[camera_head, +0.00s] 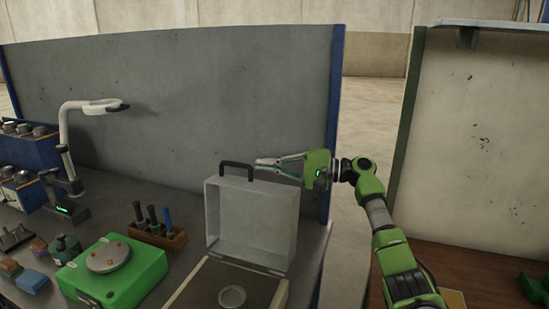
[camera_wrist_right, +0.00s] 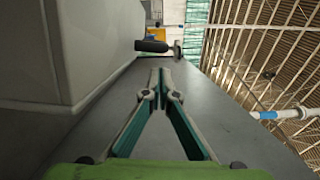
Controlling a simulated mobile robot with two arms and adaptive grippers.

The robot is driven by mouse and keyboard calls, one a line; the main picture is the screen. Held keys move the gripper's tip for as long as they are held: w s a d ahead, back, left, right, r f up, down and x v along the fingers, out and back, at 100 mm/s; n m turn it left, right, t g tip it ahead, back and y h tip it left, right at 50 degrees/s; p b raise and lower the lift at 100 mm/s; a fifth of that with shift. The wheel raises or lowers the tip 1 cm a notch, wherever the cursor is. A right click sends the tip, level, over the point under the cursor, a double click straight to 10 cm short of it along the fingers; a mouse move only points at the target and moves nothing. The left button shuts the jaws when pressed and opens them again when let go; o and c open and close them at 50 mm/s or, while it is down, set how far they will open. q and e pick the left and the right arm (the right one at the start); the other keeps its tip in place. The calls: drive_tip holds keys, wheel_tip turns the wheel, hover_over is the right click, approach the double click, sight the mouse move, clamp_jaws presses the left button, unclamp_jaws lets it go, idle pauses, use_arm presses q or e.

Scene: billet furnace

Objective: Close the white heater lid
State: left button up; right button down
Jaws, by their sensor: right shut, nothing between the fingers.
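The white heater lid (camera_head: 248,222) stands open, upright at the back of the heater base (camera_head: 193,286), its hollow inner side facing me. A black handle (camera_head: 236,166) sits on its top edge. My right gripper (camera_head: 262,163) is shut and empty, reaching in from the right, level with the handle and near the lid's top. I cannot tell if it touches the lid. In the right wrist view the shut fingertips (camera_wrist_right: 160,76) point toward the dark handle (camera_wrist_right: 152,46), with the pale lid side (camera_wrist_right: 85,50) on the left. My left gripper is not in view.
A grey partition (camera_head: 180,90) stands behind the bench. A green device (camera_head: 112,270) and a wooden tool holder (camera_head: 158,236) are left of the heater. A white lamp-like arm (camera_head: 66,130) stands further left. A second bench (camera_head: 475,275) is at right.

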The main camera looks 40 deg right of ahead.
drive_tip(key=shift+s+a+r, duration=0.1)
drive_tip(key=shift+s+a, duration=0.25)
drive_tip(key=shift+a, duration=0.35)
drive_tip(key=shift+a, duration=0.1)
